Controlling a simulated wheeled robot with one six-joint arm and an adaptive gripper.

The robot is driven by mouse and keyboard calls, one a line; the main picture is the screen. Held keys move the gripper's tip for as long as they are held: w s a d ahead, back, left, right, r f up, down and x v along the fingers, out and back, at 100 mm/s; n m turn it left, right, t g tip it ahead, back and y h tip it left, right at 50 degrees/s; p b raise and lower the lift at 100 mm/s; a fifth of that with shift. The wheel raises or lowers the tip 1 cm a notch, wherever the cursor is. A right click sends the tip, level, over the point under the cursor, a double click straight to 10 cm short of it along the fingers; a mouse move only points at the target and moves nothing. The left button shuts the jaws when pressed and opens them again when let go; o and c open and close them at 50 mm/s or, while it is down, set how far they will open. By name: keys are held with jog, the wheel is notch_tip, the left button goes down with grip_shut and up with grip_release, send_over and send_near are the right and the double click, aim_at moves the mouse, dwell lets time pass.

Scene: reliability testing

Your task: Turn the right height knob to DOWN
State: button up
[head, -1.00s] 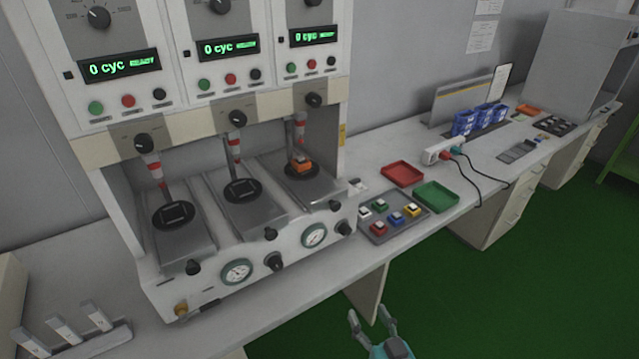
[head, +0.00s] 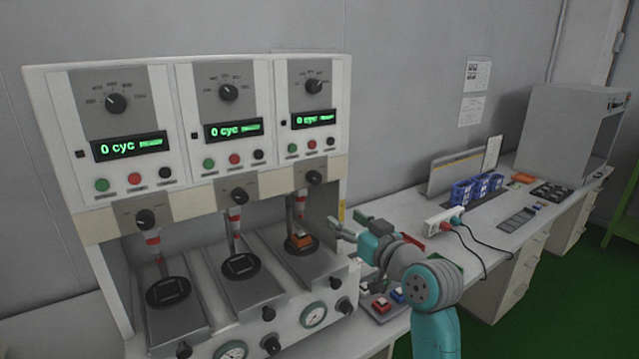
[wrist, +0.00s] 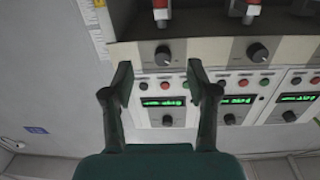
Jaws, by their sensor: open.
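The right height knob (head: 314,178) appears to be the black knob on the beige strip below the right station's panel. In the wrist view, which is upside down, that knob (wrist: 163,55) shows just beyond and between my fingertips. Its pointer setting is too small to read. My gripper (head: 340,230) is open and empty, right of the right station and lower than the knob in the head view. In the wrist view my gripper's fingers (wrist: 159,82) stand apart, with the right station's display (wrist: 163,101) between them. No contact with the knob shows.
The middle height knob (head: 238,194) and left height knob (head: 146,218) are on the same strip. An orange-topped switch (head: 301,241) sits under the right plunger. A red tray (head: 412,242) and small switches (head: 381,305) lie on the bench, partly behind my arm.

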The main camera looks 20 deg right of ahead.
jog(key=n, duration=0.1)
send_near(317, 180)
jog(key=s, duration=0.2)
jog(key=shift+y, duration=0.3)
jog(key=x, duration=0.7)
jog(key=d+x, duration=0.1)
jog(key=x, duration=0.3)
jog(key=shift+w, duration=0.1)
grip_shut()
